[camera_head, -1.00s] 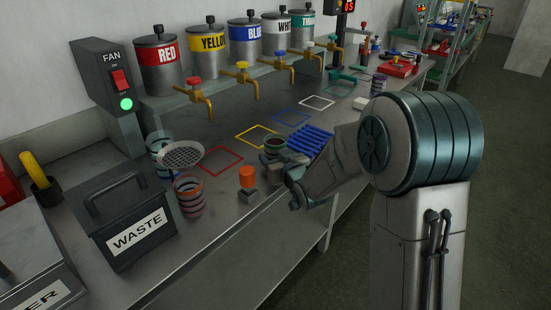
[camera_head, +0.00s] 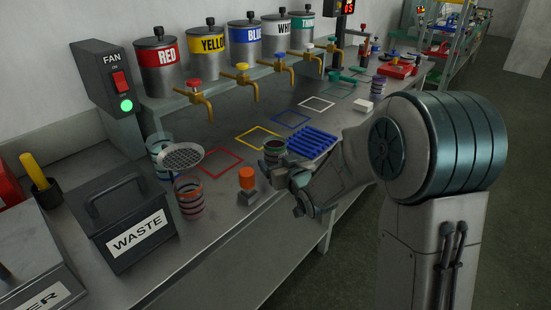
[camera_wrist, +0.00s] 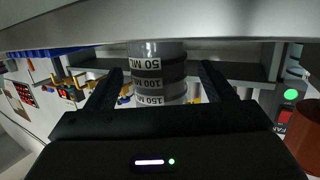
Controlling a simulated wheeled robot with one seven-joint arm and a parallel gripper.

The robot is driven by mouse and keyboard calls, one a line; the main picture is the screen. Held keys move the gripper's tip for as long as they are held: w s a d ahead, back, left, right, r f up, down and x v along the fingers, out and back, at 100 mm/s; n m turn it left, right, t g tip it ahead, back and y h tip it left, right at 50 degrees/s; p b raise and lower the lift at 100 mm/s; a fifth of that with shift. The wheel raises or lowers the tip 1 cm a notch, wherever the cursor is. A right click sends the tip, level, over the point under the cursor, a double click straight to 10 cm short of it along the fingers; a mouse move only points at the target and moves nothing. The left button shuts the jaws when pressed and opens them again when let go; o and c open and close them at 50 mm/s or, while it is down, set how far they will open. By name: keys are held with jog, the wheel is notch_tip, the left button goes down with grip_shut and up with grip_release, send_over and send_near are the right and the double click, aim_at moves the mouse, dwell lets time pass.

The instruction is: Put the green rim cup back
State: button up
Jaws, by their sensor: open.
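A banded cup with a dark inside (camera_head: 275,153) stands upright on the bench, by the front edge of the blue rack; its rim looks dull green, though it is small. My gripper (camera_head: 277,178) is just in front of it, nearer the bench's front edge. In the wrist view a grey banded cup (camera_wrist: 158,75) marked 50, 100 and 150 ML appears between the two spread fingers (camera_wrist: 160,90), with a gap on each side. My gripper is open. Another cup (camera_head: 158,146) with a greenish rim stands at the left, partly behind the strainer.
A red-striped cup (camera_head: 189,198), a mesh strainer (camera_head: 181,156) and an orange-topped stamp (camera_head: 247,180) stand left of my gripper. The blue rack (camera_head: 313,142) is close on its right. Coloured outline squares, such as the red one (camera_head: 222,171), lie empty. Brass taps (camera_head: 203,97) overhang the back.

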jog(key=s+d+f+m+g+h, duration=0.1)
jog(key=s+d+m+g+h, duration=0.4)
jog(key=s+d, duration=1.05)
jog(key=s+d+g+h, duration=0.1)
jog(key=s+g, duration=0.6)
jog(key=s, duration=0.9)
jog(key=shift+d+r+h, duration=0.2)
jog(key=shift+d+h, duration=0.2)
jog(key=shift+d, duration=0.2)
